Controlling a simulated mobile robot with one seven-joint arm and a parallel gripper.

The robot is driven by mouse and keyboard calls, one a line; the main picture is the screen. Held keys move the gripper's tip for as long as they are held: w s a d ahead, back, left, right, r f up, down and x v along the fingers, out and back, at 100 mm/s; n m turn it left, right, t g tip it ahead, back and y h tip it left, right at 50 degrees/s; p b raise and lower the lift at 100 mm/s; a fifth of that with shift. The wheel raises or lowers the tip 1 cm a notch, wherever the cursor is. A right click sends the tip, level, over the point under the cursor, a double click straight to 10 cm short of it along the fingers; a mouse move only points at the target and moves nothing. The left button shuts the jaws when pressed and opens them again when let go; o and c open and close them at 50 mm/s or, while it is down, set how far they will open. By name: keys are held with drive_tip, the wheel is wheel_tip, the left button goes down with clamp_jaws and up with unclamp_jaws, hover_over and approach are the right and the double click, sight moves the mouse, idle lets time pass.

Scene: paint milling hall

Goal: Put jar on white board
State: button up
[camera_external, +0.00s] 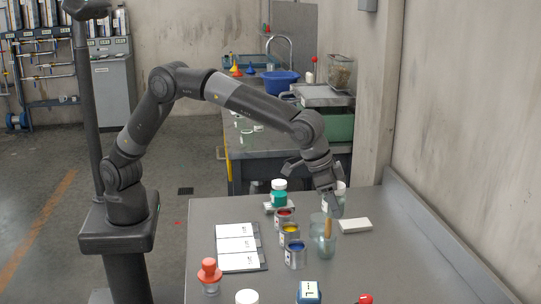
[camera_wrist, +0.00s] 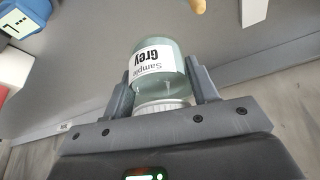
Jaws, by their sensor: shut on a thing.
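My gripper (camera_external: 328,193) is shut on a jar near the far right of the grey table. The jar (camera_wrist: 157,67) shows in the wrist view between the two fingers, with a "Sample Grey" label, pale grey-green contents and a white lid towards the palm. In the external view the jar (camera_external: 339,199) is partly hidden by the gripper. A white board (camera_external: 355,225) lies flat on the table just right of and nearer than the jar.
Open paint cans (camera_external: 295,255) and a glass with a wooden stick (camera_external: 323,240) stand close in front of my gripper. Sample cards (camera_external: 238,247), a red-topped bottle (camera_external: 210,273) and a blue device (camera_external: 308,292) are nearer. The table's right side is clear.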

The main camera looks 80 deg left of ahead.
drive_tip(key=w+a+n, duration=0.1)
drive_tip(key=w+a, duration=0.4)
drive_tip(key=a, duration=0.4)
drive_tip(key=w+a, duration=0.6)
drive_tip(key=a, duration=0.3)
hover_over(352, 224)
drive_tip(key=s, duration=0.2)
drive_tip(key=f, duration=0.9)
drive_tip(key=shift+w+a+f, duration=0.15)
drive_tip(key=shift+w, duration=0.05)
drive_tip(key=shift+f, duration=2.8)
drive_tip(key=o, duration=1)
drive_tip(key=shift+f, duration=0.15)
drive_tip(key=shift+o, duration=0.2)
